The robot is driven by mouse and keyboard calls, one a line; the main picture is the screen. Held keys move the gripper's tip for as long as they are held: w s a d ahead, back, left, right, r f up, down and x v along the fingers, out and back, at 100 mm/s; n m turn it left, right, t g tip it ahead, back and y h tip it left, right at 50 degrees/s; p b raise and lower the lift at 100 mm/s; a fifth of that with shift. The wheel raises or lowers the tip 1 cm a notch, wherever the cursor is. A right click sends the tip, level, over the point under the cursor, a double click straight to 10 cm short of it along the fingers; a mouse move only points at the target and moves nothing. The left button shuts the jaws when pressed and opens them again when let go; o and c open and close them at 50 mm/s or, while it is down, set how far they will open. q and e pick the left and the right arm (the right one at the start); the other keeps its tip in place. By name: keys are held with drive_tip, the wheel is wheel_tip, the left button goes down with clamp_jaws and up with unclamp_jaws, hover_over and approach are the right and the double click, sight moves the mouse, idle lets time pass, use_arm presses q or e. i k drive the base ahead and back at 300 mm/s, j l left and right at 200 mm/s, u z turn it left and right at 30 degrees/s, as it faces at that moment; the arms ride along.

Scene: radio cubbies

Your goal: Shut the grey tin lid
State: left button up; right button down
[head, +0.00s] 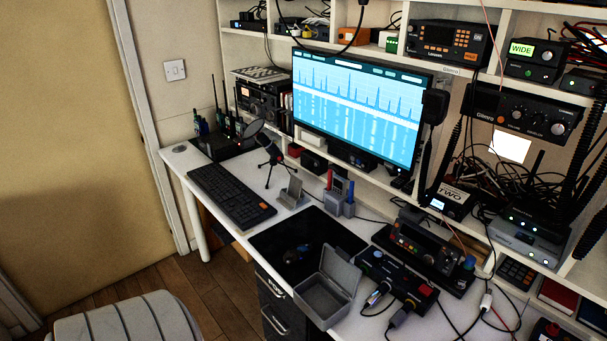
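The grey tin (318,301) stands on the white desk near its front edge, low and right of centre in the head view. Its lid (341,269) is raised at the far right side of the tin, so the tin is open. The inside that I can see looks empty. Neither of my grippers shows in the head view.
A black mat (268,240) with a dark mouse lies behind the tin. A black box with cables (398,277) stands close to its right. A keyboard (230,194), microphone (270,158) and monitor (357,100) are farther back. A grey chair (125,320) stands front left.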

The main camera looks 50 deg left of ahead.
sight(336, 264)
drive_tip(key=u, duration=1.25)
